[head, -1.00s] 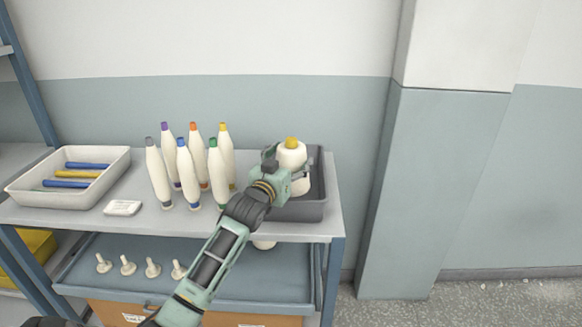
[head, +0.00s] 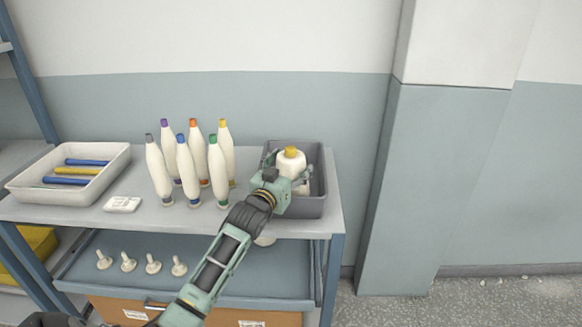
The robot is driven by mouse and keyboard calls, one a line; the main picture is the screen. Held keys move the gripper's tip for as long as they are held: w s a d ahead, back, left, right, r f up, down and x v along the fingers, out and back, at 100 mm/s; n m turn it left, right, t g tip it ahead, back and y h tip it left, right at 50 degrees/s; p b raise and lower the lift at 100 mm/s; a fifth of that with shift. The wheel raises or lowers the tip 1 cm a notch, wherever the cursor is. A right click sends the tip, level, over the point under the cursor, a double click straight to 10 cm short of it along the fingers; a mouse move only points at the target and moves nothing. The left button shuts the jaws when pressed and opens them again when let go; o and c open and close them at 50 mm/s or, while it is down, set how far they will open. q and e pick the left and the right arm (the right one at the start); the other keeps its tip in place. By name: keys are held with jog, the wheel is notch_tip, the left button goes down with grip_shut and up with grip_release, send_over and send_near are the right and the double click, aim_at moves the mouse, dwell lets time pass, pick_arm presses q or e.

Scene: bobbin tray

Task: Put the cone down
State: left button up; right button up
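The cone (head: 291,163) is white with a yellow top. It is upright, within the outline of the grey bin (head: 317,208) at the right end of the table. The gripper's body and wrist hide part of the cone and the bin's near left side. White shows below the gripper too. I cannot tell whether the cone's base touches the bin floor. My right gripper is not in view.
Several white bobbins with coloured tips (head: 187,170) stand just left of the bin. A lower shelf (head: 110,285) holds small white pegs.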

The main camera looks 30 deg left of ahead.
pick_arm(q)
jog(key=o, duration=0.4)
jog(key=shift+f, duration=0.2)
jog(key=shift+r, duration=0.25)
jog(key=shift+r+p, duration=0.35)
jog(key=shift+r, duration=0.15)
jog(key=shift+s+d+b, duration=0.3)
jog(key=shift+s+d, duration=0.05)
jog(key=shift+s, duration=1.65)
jog(key=shift+s+d+b, duration=0.3)
jog(key=shift+s+d, duration=0.05)
jog(key=shift+s, duration=1.6)
jog(key=shift+s+d+b, duration=0.3)
jog(key=shift+s+d, duration=0.05)
jog(key=shift+s, duration=1.65)
jog(key=shift+f, duration=0.1)
